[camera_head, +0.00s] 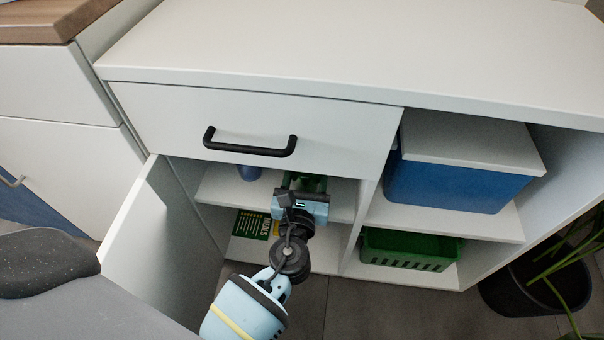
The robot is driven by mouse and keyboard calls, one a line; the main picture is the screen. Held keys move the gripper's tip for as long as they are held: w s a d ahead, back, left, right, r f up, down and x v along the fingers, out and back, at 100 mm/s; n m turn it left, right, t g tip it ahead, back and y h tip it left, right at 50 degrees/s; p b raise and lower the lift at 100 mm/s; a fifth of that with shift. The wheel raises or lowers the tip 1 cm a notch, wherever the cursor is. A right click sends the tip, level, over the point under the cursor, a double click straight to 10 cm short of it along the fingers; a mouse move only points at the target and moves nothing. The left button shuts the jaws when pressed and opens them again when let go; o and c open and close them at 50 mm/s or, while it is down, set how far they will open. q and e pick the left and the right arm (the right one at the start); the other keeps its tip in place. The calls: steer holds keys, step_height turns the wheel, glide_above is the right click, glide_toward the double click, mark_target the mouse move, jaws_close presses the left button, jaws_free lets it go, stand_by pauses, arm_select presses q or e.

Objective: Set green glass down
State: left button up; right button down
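My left gripper (306,183) reaches into the open left compartment of the white cabinet, below the drawer, at the level of the upper shelf (222,190). The green glass (314,183) shows between its dark fingers, and the gripper appears shut on it. The gripper body and the drawer front hide most of the glass. I cannot tell whether its base touches the shelf. My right gripper is not in view.
A blue item (249,173) stands left on the same shelf. A green and yellow box (251,224) sits below. A blue bin (455,185) and a green basket (408,250) fill the right compartments. The cabinet door (160,245) stands open at left; a drawer handle (250,147) protrudes above.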

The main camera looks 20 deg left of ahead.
arm_select(q)
steer(key=shift+d+r, duration=0.1)
steer(key=shift+r, duration=0.05)
steer(key=shift+f, duration=0.25)
steer(key=o, duration=1.2)
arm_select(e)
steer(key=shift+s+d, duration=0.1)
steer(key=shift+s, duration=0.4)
arm_select(q)
steer(key=shift+r, duration=0.1)
steer(key=shift+s+r, duration=0.1)
steer(key=shift+r, duration=0.1)
steer(key=p+v, duration=0.2)
steer(key=v, duration=1)
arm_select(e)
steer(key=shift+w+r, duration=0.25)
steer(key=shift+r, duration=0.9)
